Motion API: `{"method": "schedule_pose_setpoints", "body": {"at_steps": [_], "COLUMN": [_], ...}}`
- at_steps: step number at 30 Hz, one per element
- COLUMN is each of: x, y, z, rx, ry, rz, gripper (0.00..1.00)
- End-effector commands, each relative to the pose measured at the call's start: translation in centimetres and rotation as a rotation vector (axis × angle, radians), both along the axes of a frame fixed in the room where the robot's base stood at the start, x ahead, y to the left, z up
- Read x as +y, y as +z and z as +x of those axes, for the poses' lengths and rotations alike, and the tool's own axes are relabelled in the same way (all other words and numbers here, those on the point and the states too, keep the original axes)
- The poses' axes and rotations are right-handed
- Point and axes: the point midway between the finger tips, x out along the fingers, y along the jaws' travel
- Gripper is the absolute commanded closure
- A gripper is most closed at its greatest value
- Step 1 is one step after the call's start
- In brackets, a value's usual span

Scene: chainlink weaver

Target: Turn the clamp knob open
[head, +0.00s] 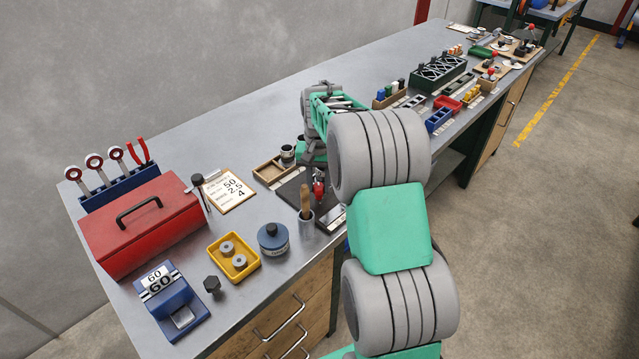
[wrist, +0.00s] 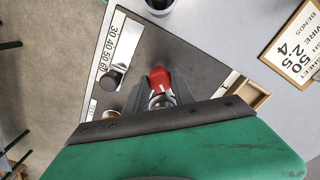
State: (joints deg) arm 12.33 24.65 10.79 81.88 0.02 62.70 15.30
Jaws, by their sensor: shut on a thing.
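The red clamp knob (wrist: 160,78) shows in the wrist view between the tips of my gripper (wrist: 161,92). A pale mark runs along its top. My gripper is shut on it, over a dark grey plate (wrist: 195,65). In the head view the red knob (head: 319,188) shows just below my gripper (head: 316,172), on the bench beside a cup of tools. A metal part under the knob shows between the fingers; the rest of the clamp is hidden by my gripper.
A scale strip (wrist: 108,45) marked 30 to 60 and a black round knob (wrist: 111,79) lie left of the red knob. A cup (head: 306,220) with a wooden handle stands close in front. A wooden tray (head: 268,171) and a number card (head: 229,191) lie to the left.

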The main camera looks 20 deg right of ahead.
Motion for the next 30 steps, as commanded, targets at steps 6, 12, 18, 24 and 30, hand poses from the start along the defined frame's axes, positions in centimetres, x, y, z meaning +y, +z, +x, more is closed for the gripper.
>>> {"method": "schedule_pose_setpoints", "body": {"at_steps": [6, 12, 18, 24, 30], "x": [0.02, 0.02, 0.01, 0.00, -0.02], "y": [0.07, 0.08, 0.14, 0.11, 0.14], "z": [0.09, 0.09, 0.09, 0.08, 0.11], "rx": [-0.003, -0.003, -0.004, -0.003, -0.003], "ry": [0.205, 0.395, 0.585, 0.774, 0.957], "rz": [0.000, 0.000, -0.002, -0.001, -0.002], "gripper": [1.00, 1.00, 1.00, 1.00, 1.00]}}
